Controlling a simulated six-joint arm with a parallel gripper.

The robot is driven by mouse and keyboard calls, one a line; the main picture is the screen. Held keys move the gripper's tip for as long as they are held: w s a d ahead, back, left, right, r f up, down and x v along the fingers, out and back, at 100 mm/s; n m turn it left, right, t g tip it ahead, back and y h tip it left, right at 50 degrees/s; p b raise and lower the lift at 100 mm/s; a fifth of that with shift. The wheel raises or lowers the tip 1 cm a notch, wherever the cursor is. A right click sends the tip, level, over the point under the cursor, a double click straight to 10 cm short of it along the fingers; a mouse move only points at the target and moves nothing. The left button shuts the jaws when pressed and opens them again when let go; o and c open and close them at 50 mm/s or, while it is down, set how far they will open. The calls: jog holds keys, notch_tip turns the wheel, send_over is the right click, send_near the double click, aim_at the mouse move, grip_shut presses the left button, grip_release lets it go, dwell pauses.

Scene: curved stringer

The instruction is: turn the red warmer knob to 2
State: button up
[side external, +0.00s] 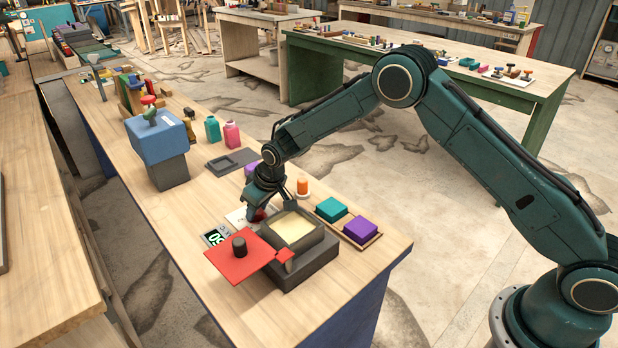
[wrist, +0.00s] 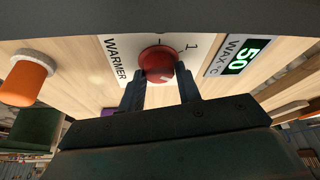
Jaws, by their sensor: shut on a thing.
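The red warmer knob (wrist: 157,62) sits on a white panel (wrist: 118,72) lettered WARMER, with a 1 and tick marks beside it. My gripper (wrist: 160,82) is shut on the knob, one finger on each side. In the side external view my gripper (side external: 262,196) reaches down beside the wax pot, and a bit of the red knob (side external: 257,214) shows under it. I cannot tell which mark the knob points to; no 2 is visible. The display (side external: 214,236) reads 50, and the wrist view shows it labelled WAX °C (wrist: 243,56).
The dark pot (side external: 322,252) of pale wax has its red lid (side external: 228,266) swung out to the front left. An orange-topped piece (side external: 302,186) stands close behind my gripper. Teal (side external: 331,209) and purple (side external: 360,229) blocks sit on a tray at right.

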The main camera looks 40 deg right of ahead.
jog(key=o, duration=1)
jog(key=shift+c, duration=0.2)
jog(key=v, duration=1.3)
jog(key=shift+s+r, duration=0.2)
jog(key=shift+r, duration=0.15)
